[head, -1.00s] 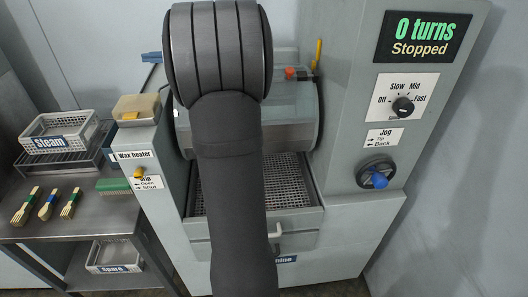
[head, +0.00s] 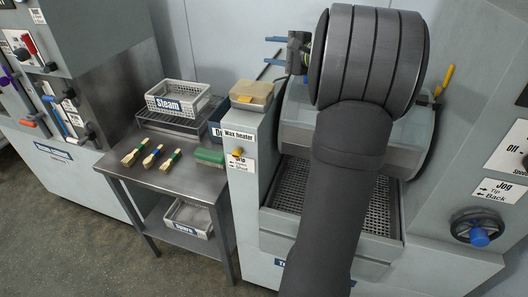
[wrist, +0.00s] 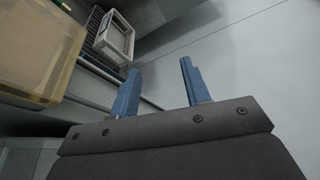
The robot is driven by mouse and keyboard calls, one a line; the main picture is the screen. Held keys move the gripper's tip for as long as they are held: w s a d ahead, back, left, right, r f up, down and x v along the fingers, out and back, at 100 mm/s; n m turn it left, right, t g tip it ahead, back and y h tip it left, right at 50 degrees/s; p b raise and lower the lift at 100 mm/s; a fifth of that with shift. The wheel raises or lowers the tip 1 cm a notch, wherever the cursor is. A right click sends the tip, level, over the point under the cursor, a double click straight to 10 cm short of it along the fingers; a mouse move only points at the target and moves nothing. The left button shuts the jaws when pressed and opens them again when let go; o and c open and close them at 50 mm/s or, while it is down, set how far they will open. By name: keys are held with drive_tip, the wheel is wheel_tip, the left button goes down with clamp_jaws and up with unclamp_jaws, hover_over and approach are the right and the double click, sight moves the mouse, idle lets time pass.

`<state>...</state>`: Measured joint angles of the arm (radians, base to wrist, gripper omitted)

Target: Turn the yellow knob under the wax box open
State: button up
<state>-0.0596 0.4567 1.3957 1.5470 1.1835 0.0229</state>
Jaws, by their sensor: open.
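The yellow knob (head: 237,152) sits on the front of the wax heater block, beside the "Drip Open Shut" label (head: 242,165). It is below the wax box (head: 252,95), a translucent box with a yellow block in it. My gripper (head: 268,51) is at the upper right of the wax box, well above the knob, with two blue fingers pointing left. In the wrist view my gripper (wrist: 160,65) is open and empty, and the wax box (wrist: 40,50) is at the left. The knob does not show there.
A metal table (head: 150,178) left of the heater holds a steam basket (head: 178,98), several brushes and a green block (head: 209,157). The press with its perforated tray (head: 292,190) stands to the right, partly behind my arm. A blue crank knob (head: 480,237) is at far right.

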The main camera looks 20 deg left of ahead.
drive_tip(key=s+a+g+h, duration=0.1)
drive_tip(key=s, duration=0.1)
drive_tip(key=s+a+n+g+h, duration=0.1)
drive_tip(key=s+a, duration=0.1)
drive_tip(key=s, duration=0.1)
drive_tip(key=s+a+h, duration=0.1)
drive_tip(key=s, duration=0.1)
drive_tip(key=shift+s+a+f+n+g, duration=0.2)
drive_tip(key=shift+s+a+n+g, duration=0.1)
drive_tip(key=shift+s+g, duration=0.1)
drive_tip(key=s+h, duration=0.1)
drive_tip(key=s, duration=0.2)
drive_tip(key=s+a+f+n+h, duration=0.1)
drive_tip(key=s+h, duration=0.1)
drive_tip(key=s, duration=0.2)
drive_tip(key=s+f+n+g+h, duration=0.1)
drive_tip(key=s, duration=0.3)
drive_tip(key=shift+a+h, duration=0.4)
drive_tip(key=s+d+n+h, duration=0.1)
drive_tip(key=s+h, duration=0.2)
drive_tip(key=s, duration=0.3)
drive_tip(key=n+t+h, duration=0.1)
drive_tip(key=t+h, duration=0.2)
approach(237, 151)
drive_tip(key=x, duration=0.8)
drive_tip(key=shift+a+f, duration=0.1)
drive_tip(key=shift+f, duration=0.3)
drive_tip(key=shift+n+h, duration=0.3)
clamp_jaws()
